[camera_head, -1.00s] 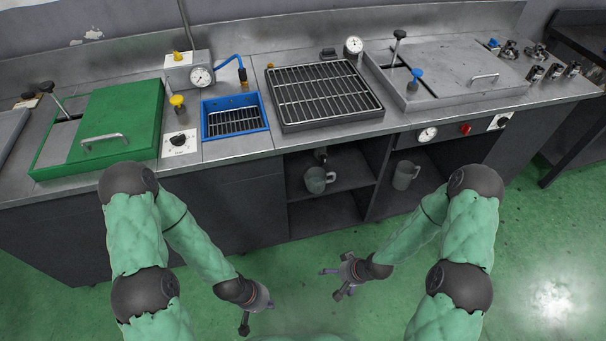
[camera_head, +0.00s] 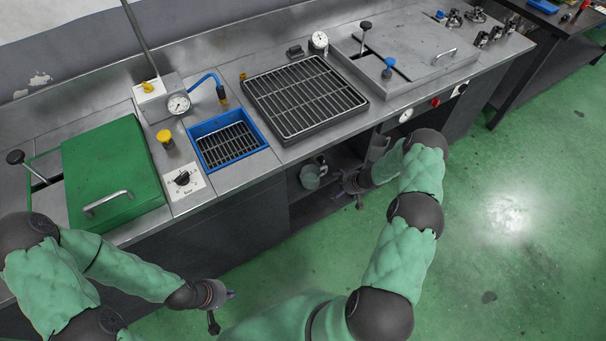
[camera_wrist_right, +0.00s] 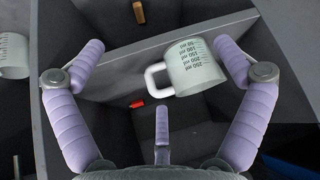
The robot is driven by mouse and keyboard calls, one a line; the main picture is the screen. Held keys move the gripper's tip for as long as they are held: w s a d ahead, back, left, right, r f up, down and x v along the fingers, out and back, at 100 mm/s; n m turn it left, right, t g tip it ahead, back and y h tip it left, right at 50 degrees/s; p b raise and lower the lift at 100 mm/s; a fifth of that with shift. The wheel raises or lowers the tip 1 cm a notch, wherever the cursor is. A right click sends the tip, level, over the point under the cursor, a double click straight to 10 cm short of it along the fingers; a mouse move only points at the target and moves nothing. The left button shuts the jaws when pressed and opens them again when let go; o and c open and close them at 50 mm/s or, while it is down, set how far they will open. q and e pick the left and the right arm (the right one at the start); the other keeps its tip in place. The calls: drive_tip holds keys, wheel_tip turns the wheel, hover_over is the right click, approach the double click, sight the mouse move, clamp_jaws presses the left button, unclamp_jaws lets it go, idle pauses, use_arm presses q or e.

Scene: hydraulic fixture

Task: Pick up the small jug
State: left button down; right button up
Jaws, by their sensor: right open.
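Two pale measuring jugs stand in the open shelves under the counter. One jug (camera_head: 312,175) is in the left bay in the head view. The other jug (camera_head: 378,147) is partly hidden by my right arm; I cannot tell which is smaller. My right gripper (camera_head: 350,187) is in front of the shelves, to the right of the left-bay jug. In the right wrist view my right gripper (camera_wrist_right: 161,72) is open and empty, fingers spread around a jug with marks and a handle (camera_wrist_right: 195,70), with no clear contact. My left gripper (camera_head: 222,306) is open and empty over the floor.
A counter runs above the shelves, with a grill rack (camera_head: 305,97), a blue basin (camera_head: 230,142) and a green lid (camera_head: 112,172). A divider (camera_wrist_right: 140,48) stands near the jug in the wrist view, with another jug (camera_wrist_right: 12,55) at left. The floor at right is clear.

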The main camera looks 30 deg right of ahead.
sight(319, 178)
drive_tip(key=w+a, duration=0.1)
drive_tip(key=w, duration=0.1)
drive_tip(key=w+a+b, duration=0.1)
drive_tip(key=w, duration=0.2)
drive_tip(key=w+a, duration=0.1)
drive_tip(key=w, duration=0.1)
drive_tip(key=shift+w+a+b, duration=0.2)
drive_tip(key=shift+a+b, duration=0.15)
drive_tip(key=shift+a, duration=0.05)
drive_tip(key=w, duration=0.1)
drive_tip(key=w+a, duration=0.1)
drive_tip(key=w, duration=0.1)
drive_tip(key=shift+a+f+b, duration=0.15)
drive_tip(key=shift+a+b, duration=0.2)
drive_tip(key=shift+b, duration=0.05)
drive_tip(key=shift+x, duration=0.75)
drive_tip(key=shift+w+f+b, duration=0.3)
drive_tip(key=shift+f+b, duration=0.15)
drive_tip(key=shift+f, duration=0.1)
drive_tip(key=c, duration=1.1)
drive_tip(key=shift+r, duration=0.1)
